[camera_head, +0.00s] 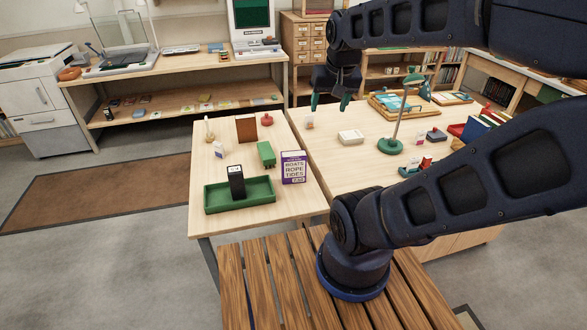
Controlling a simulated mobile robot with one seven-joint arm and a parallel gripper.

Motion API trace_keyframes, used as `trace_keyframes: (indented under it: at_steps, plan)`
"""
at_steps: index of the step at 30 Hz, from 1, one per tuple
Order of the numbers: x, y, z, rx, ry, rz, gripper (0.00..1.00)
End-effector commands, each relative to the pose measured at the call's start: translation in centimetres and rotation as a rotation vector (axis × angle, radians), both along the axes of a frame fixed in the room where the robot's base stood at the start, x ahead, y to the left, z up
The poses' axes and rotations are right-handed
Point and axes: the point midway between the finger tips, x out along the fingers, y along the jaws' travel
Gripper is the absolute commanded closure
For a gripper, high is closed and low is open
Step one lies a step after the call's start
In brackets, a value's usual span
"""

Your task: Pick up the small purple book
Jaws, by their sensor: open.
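A purple book (294,168) with a white cover panel reading "BOATS ROPE TIDES" stands upright on the left wooden table (232,222). It is just right of a green tray (240,206). A smaller white and purple item (218,149) stands further back at the left; I cannot tell what it is. My gripper (329,102) is open, pointing down above the tables, with its dark green fingertips apart and nothing seen between them. It is above and to the right of the purple book in the picture, clear of it.
A black box (236,181) stands in the green tray. A green toy-like object (266,153) and a brown upright block (246,129) stand behind. A green lamp (391,144) and a white box (351,137) are on the right table. The left table's front right is clear.

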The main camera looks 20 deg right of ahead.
Motion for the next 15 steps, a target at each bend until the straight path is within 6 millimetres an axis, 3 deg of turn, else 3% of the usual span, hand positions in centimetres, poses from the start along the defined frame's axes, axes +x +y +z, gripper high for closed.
trace_keyframes:
  at_steps: [15]
  plan:
    - [8.6,1.9,-6.5,0.098,0.207,-0.573,0.38]
